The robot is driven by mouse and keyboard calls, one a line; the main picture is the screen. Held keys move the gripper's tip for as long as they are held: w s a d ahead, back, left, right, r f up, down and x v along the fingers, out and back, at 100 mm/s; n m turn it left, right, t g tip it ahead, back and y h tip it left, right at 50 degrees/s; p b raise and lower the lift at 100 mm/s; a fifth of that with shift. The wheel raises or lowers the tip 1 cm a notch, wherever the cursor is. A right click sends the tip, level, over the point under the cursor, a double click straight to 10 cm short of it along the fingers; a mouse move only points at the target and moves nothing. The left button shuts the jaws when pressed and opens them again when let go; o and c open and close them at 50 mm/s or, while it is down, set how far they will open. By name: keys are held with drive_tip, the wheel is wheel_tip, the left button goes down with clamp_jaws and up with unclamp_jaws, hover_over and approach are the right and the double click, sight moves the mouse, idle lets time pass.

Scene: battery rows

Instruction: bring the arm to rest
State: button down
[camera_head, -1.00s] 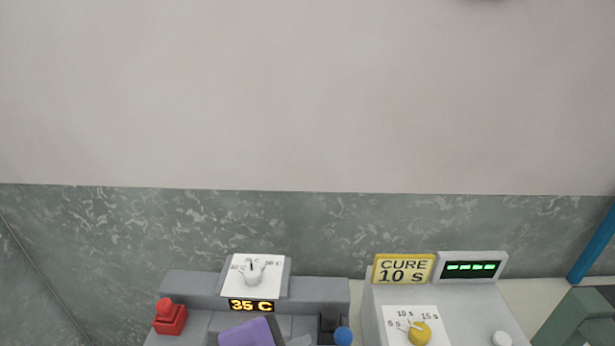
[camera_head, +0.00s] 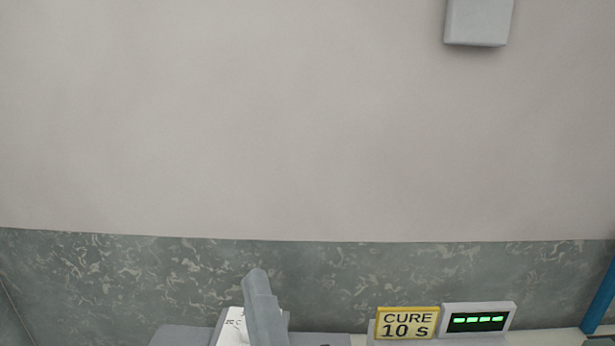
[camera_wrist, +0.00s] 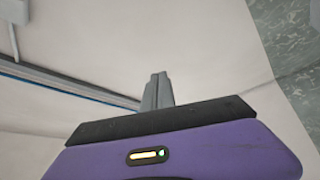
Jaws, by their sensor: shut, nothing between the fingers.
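My gripper (camera_wrist: 157,82) shows in the wrist view with its two grey fingers together and nothing between them. Its purple body and dark front bar fill the bottom of that view. In the head view the grey fingers of my gripper (camera_head: 256,276) point upward at the lower edge, in front of a machine's white dial plate (camera_head: 232,328), which they partly cover. The rest of my arm is out of the head view.
A yellow CURE 10 s sign (camera_head: 407,323) and a display with green bars (camera_head: 478,318) stand at the lower right. A blue post (camera_head: 600,300) is at the right edge. A grey box (camera_head: 478,22) is on the bare wall.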

drive_tip(key=s+d+f+m+g+h+b, duration=0.1)
drive_tip(key=s+d+f+m+g+h, duration=0.2)
drive_tip(key=s+d+f+m, duration=0.5)
drive_tip(key=s+d+f+m+g+h+b, duration=0.1)
drive_tip(key=s+d+f+m+g+h, duration=0.2)
drive_tip(key=s+d+f, duration=1.4)
drive_tip(key=s+f+m+h, duration=0.1)
drive_tip(key=s+f+m, duration=0.2)
drive_tip(key=s+m, duration=0.1)
drive_tip(key=shift+s+d+f+m+h, duration=0.15)
drive_tip(key=shift+d+f+m+h, duration=0.15)
drive_tip(key=shift+f+m, duration=0.1)
